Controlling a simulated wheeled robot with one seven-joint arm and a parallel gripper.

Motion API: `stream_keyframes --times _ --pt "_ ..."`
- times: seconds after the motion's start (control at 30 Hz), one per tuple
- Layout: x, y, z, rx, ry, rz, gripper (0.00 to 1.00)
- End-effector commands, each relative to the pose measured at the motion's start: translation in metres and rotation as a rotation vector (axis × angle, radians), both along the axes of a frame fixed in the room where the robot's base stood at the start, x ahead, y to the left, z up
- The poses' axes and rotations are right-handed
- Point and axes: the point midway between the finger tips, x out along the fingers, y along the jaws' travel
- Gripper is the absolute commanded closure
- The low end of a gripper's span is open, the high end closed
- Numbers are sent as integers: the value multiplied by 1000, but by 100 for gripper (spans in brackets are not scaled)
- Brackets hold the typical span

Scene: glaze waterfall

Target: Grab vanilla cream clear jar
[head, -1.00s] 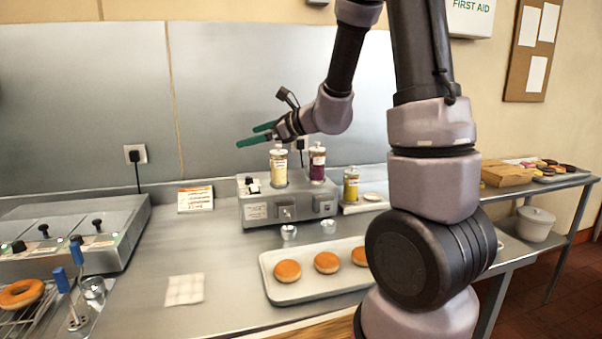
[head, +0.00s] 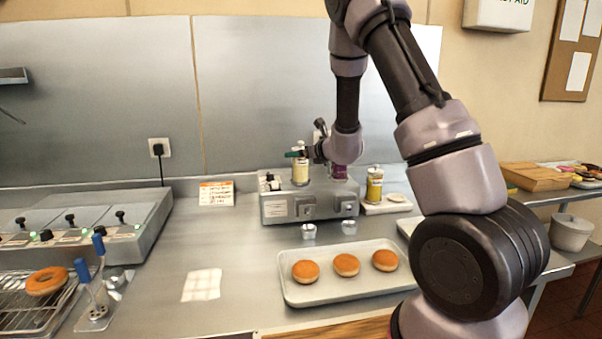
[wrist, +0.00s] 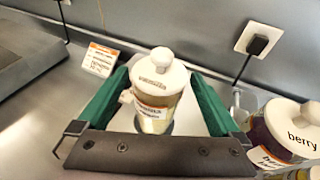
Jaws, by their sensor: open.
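The vanilla cream clear jar (head: 300,170) stands upright on the left of the metal dispenser's top, with pale yellow contents and a white knobbed lid. It also shows in the wrist view (wrist: 155,92), its label partly legible. My gripper (wrist: 162,78) is open, with one green finger on each side of the jar near its lid. I cannot tell whether either finger touches it. In the head view my gripper (head: 298,154) is at the jar's upper part, reaching in from the right.
The berry jar (wrist: 290,130) stands close on the right, beside my gripper. The metal dispenser (head: 285,207) holds both jars. Another yellow jar (head: 374,185) stands on a small tray to the right. A tray of doughnuts (head: 340,291) lies in front. A socket with plug (wrist: 258,42) is behind.

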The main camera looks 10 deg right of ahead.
Motion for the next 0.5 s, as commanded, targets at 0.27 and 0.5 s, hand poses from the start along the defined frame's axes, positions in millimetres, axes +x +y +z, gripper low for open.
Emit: stream_keyframes --times 0.27,0.5 --pt "31 14 -9 1 0 2 0" --pt "33 14 -9 1 -1 1 0"
